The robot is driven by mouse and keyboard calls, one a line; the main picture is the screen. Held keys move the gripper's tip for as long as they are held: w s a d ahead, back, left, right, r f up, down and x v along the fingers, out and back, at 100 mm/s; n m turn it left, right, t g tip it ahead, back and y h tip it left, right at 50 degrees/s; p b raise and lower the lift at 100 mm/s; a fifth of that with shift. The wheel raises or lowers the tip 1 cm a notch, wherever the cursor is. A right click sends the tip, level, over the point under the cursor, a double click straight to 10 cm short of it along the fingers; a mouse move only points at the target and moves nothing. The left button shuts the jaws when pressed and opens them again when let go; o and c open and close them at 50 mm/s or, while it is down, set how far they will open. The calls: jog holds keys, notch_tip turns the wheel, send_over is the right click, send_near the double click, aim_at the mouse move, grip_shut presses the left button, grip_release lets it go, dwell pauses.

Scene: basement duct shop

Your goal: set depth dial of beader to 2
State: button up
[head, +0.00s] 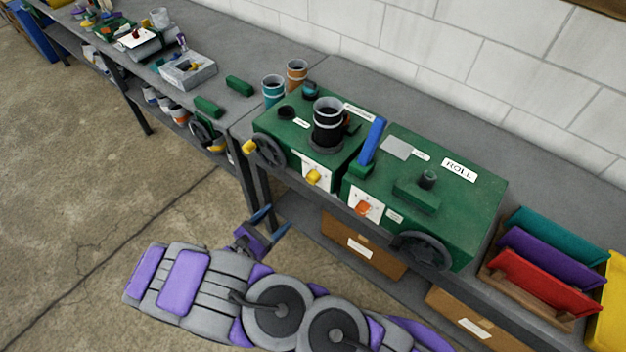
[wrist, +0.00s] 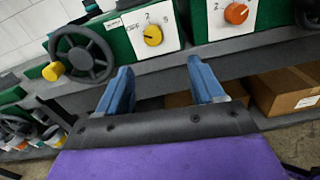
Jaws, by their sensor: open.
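A green machine (head: 288,128) with a handwheel (head: 268,151) stands on the bench. Its white front plate carries a yellow dial (head: 313,177). In the wrist view, this yellow dial (wrist: 152,35) has a "2" above it, a mark at its left and another figure at its right; I cannot tell its exact setting. The machine's name label is too small to read, so I cannot confirm it is the beader. My gripper (head: 274,221) is open and empty, in front of and below the bench edge. Its blue fingers (wrist: 161,80) point toward the machine, below the dial and apart from it.
To the right, a green machine labelled ROLL (head: 470,200) has an orange dial (head: 362,208) and a dark handwheel (head: 424,251). A blue lever (head: 372,141) stands between the machines. Cardboard boxes (head: 360,245) sit on the lower shelf. Open floor lies left.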

jog(key=a+f, duration=0.1)
jog(key=b, duration=0.1)
send_near(310, 181)
jog(key=shift+n+t+y, duration=0.3)
jog(key=shift+n+t, duration=0.1)
jog(key=x, duration=0.9)
jog(key=shift+d+f, duration=0.1)
jog(key=shift+f, duration=0.1)
jog(key=shift+s, duration=0.1)
jog(key=shift+d, duration=0.1)
jog(key=shift+c, duration=0.5)
jog(key=c, duration=1)
jog(key=shift+o, duration=0.2)
